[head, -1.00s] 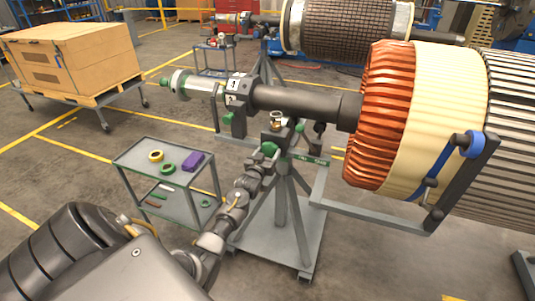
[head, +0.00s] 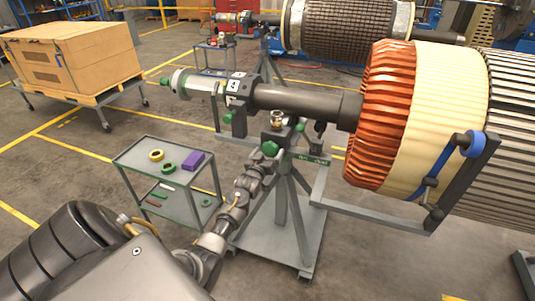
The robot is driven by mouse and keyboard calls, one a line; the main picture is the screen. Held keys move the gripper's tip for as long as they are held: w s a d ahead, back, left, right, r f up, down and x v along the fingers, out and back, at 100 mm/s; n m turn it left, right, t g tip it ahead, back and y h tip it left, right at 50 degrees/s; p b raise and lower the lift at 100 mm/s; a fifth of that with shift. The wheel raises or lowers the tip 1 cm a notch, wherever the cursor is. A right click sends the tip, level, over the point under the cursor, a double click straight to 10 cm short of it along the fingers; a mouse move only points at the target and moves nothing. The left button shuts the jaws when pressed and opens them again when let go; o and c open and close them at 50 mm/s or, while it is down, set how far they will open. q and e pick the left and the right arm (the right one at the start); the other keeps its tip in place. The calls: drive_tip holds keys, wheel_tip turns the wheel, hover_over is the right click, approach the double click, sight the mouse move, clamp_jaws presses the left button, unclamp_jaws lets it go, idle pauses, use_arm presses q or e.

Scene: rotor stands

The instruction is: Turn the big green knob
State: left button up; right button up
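A large green knob (head: 270,148) shows at the front of the near rotor stand (head: 292,205), below the shaft. My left arm reaches in from the lower left, and my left gripper (head: 263,158) is at the knob, right below it in the picture. The fingertips are too small and partly hidden, so I cannot tell whether they are open or closed around it. Smaller green knobs show on the stand to the left (head: 228,117) and right (head: 300,125). The shaft (head: 300,99) runs to a copper-wound rotor (head: 387,120). My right gripper is not in view.
A grey cart (head: 135,160) left of the stand holds a yellow ring (head: 156,155), a green ring (head: 168,168) and a purple box (head: 193,161). A wooden crate (head: 75,55) stands far left. Floor is free between crate and cart.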

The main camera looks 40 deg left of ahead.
use_arm(q)
drive_tip(key=b+v, duration=0.1)
drive_tip(key=v, duration=1)
drive_tip(key=shift+w, duration=0.1)
idle(0.4)
